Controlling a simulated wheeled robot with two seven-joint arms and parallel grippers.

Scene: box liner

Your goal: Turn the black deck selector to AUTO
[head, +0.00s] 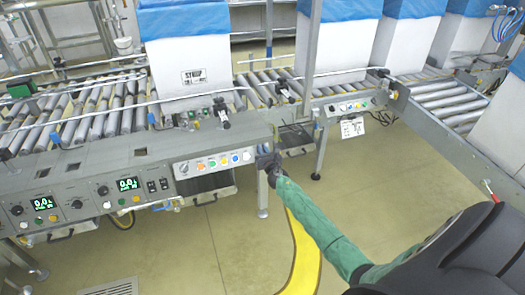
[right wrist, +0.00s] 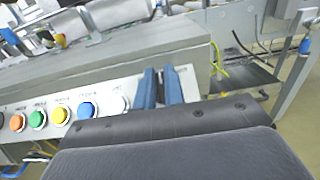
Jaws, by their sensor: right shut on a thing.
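My right gripper (head: 266,160) is at the right end of the white button panel (head: 214,163) on the conveyor's front edge. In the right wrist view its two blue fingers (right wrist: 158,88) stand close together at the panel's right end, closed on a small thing. By its place this is the black deck selector; it is almost wholly hidden by the fingers, so its pointer and the AUTO mark cannot be read. My left gripper is not in view.
Orange (right wrist: 16,122), green (right wrist: 38,120), yellow (right wrist: 60,115) and blue (right wrist: 87,110) buttons sit in a row left of the fingers. A metal ledge (right wrist: 120,65) runs above the panel. Lined white boxes (head: 185,55) stand on the rollers. Floor below is open.

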